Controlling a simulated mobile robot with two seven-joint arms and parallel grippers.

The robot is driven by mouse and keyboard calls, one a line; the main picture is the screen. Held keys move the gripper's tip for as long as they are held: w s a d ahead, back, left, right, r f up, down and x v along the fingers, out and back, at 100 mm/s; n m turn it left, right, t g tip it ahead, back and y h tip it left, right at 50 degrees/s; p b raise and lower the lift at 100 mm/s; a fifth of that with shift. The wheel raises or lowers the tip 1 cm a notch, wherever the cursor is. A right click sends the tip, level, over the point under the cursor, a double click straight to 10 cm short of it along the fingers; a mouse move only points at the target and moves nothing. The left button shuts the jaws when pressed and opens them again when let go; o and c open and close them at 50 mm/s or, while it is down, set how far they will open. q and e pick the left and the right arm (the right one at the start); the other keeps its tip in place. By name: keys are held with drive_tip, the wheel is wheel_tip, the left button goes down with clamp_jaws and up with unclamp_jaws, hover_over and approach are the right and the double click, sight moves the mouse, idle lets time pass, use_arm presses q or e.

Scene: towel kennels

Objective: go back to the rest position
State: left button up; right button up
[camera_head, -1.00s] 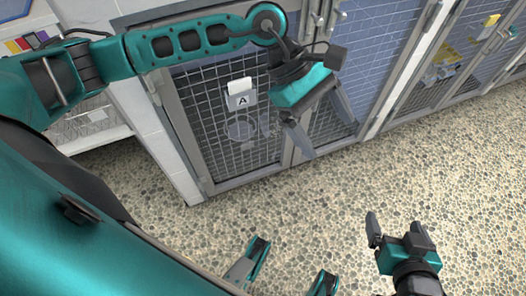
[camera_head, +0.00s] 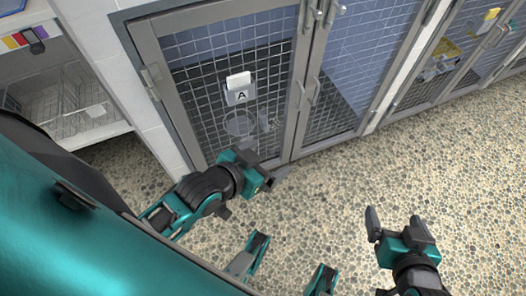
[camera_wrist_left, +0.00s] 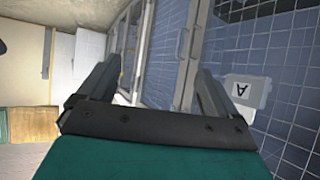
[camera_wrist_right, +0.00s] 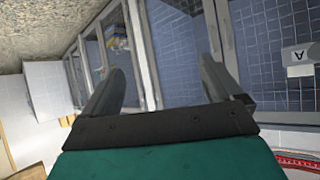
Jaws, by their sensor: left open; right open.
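My left gripper (camera_head: 276,177) is low in front of the kennel doors in the head view, its arm folded back toward my body. Its jaws are partly hidden there, but the left wrist view shows both fingers (camera_wrist_left: 152,78) apart with nothing between them. My right gripper (camera_head: 396,220) is over the pebbled floor at the lower right, pointing toward the kennels. Its fingers are also apart and empty in the right wrist view (camera_wrist_right: 160,80). Neither gripper holds anything.
A mesh kennel door (camera_head: 205,112) carries a holder marked A (camera_head: 240,94). More kennels with yellow items (camera_head: 446,50) stand at the upper right. A shelf with wire baskets (camera_head: 68,98) is at the left. The pebbled floor (camera_head: 470,165) is clear.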

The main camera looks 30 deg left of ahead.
use_arm(q)
drive_tip(key=shift+s+f, duration=0.25)
drive_tip(key=shift+s, duration=0.05)
use_arm(e)
drive_tip(key=shift+r, duration=0.1)
use_arm(q)
wheel_tip(320, 180, up, 7)
drive_tip(key=s+a+y+p, duration=0.1)
drive_tip(key=a+p, duration=0.2)
drive_tip(key=p, duration=0.8)
drive_tip(key=shift+s, duration=0.25)
use_arm(e)
wheel_tip(320, 180, up, 7)
drive_tip(key=s+d+h, duration=0.1)
drive_tip(key=d, duration=0.1)
drive_tip(key=shift+s+d+f, duration=0.2)
drive_tip(key=shift+s+d, duration=0.1)
drive_tip(key=shift+d, duration=0.05)
